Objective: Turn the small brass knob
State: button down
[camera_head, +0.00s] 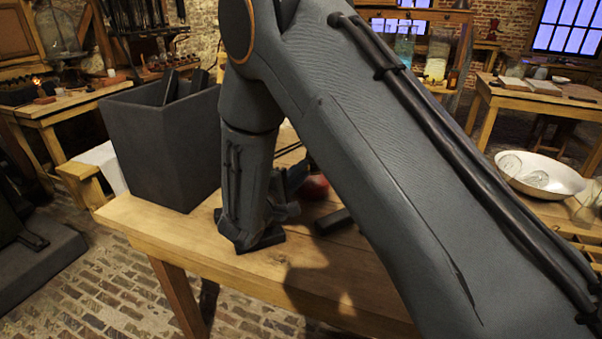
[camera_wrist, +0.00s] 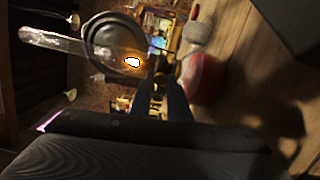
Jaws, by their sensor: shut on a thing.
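My gripper (camera_wrist: 161,82) shows in the wrist view as two dark fingers close together, shut on a small dark thing at their tips. I cannot tell whether that thing is the small brass knob, as the tips are in shadow. I cannot pick out the brass knob clearly in either view. In the head view my own arm covers the middle of the table, and the fingertips cannot be made out.
A red round thing (camera_head: 315,187) stands on the wooden table (camera_head: 150,225) behind my arm; it also shows beside the fingers in the wrist view (camera_wrist: 206,80). A dark block (camera_head: 335,221) lies near it. A tall grey bin (camera_head: 160,145) stands at the left.

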jog(key=n, duration=1.1)
jog(key=shift+n+g+h, duration=0.3)
jog(key=shift+g, duration=0.1)
dwell(0.4)
jog(key=c, duration=1.7)
grip_release()
jog(key=shift+o, duration=0.2)
jog(key=v, duration=0.8)
jog(key=shift+b, duration=0.45)
jog(key=shift+w+d, duration=0.1)
